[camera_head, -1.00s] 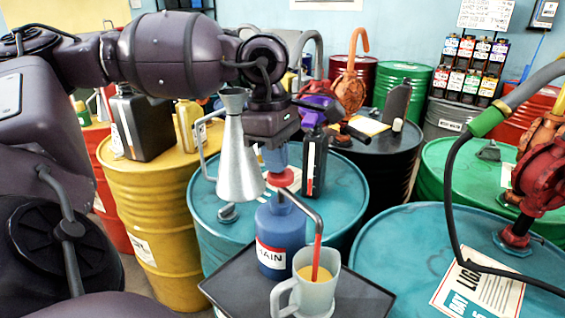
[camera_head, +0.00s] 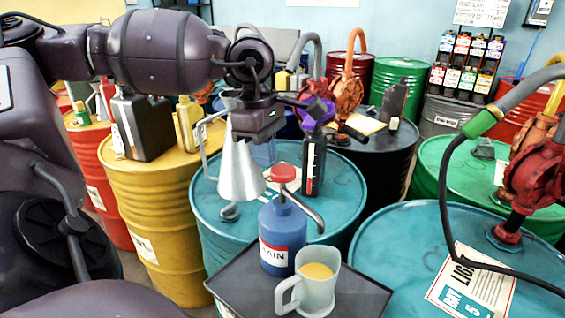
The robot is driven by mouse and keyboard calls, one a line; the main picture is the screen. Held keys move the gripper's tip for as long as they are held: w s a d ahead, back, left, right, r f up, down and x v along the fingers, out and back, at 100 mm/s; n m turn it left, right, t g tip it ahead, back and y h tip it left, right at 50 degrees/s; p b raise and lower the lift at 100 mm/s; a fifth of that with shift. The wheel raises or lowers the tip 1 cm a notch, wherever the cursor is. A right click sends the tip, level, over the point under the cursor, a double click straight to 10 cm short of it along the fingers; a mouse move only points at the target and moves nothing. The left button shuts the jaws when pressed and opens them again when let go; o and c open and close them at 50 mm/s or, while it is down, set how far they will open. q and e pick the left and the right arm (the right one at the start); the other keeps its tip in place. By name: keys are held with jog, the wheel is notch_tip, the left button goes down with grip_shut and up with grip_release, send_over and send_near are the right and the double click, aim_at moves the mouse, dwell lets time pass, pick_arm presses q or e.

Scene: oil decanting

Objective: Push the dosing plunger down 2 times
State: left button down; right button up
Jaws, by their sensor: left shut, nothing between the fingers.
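The blue dosing bottle (camera_head: 282,232) has a red plunger cap (camera_head: 284,173) and a grey spout. It stands upright on a dark tray (camera_head: 230,284), and its plunger is raised. A pale grey mug (camera_head: 318,287) holds yellow-orange liquid under the spout. No stream falls from the spout. My left gripper (camera_head: 264,155) points down, shut and empty, above and slightly left of the red cap in the picture, apart from it. My right gripper is not in view.
A metal funnel can (camera_head: 240,170) and a dark bottle (camera_head: 314,160) stand close behind the pump on the teal drum (camera_head: 215,210). A second teal drum (camera_head: 400,250) with a hose and red pump (camera_head: 535,180) is at right.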

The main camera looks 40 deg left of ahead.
pick_arm(q)
notch_tip(320, 180, up, 11)
jog(key=a, duration=0.1)
jog(key=shift+s+p, duration=0.15)
jog(key=shift+p, duration=0.2)
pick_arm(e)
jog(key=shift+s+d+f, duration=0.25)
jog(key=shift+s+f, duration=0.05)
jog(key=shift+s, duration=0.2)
pick_arm(q)
jog(key=shift+f, duration=0.1)
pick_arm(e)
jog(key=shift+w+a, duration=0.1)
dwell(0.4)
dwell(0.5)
